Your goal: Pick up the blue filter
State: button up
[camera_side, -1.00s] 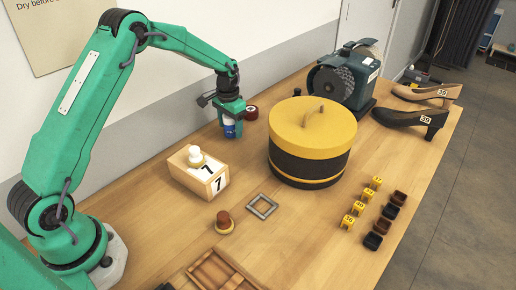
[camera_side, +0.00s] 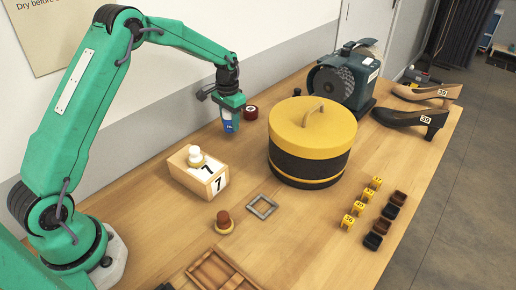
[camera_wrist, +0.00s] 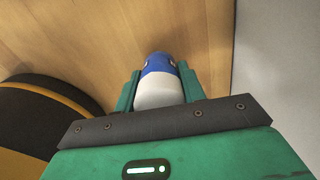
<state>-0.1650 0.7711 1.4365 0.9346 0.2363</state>
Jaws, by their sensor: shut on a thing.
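The blue filter is a small cylinder with a blue part and a white part, and it shows between the jaws in the wrist view (camera_wrist: 159,66). My gripper (camera_wrist: 160,88) is shut on it, one green finger on each side. In the side view the gripper (camera_side: 231,108) points down behind the wooden block, with the blue filter (camera_side: 229,123) upright below it. The filter looks slightly above the table, though the gap is hard to judge. The fingers hide part of its sides.
A yellow-lidded round box (camera_side: 312,140) stands to the right. A wooden block marked 7 (camera_side: 198,174) stands in front, and a dark red roll (camera_side: 251,112) lies close behind. A grinder (camera_side: 343,82) and shoes (camera_side: 412,120) are farther right. The front middle has some bare table.

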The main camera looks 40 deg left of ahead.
jog(key=r, duration=0.2)
jog(key=shift+s+d+r, duration=0.1)
jog(key=shift+d+r, duration=0.2)
jog(key=shift+d, duration=0.1)
jog(key=s+d+r, duration=0.4)
jog(key=d+r, duration=0.2)
jog(key=d, duration=0.4)
jog(key=shift+r, duration=0.15)
jog(key=shift+r, duration=0.1)
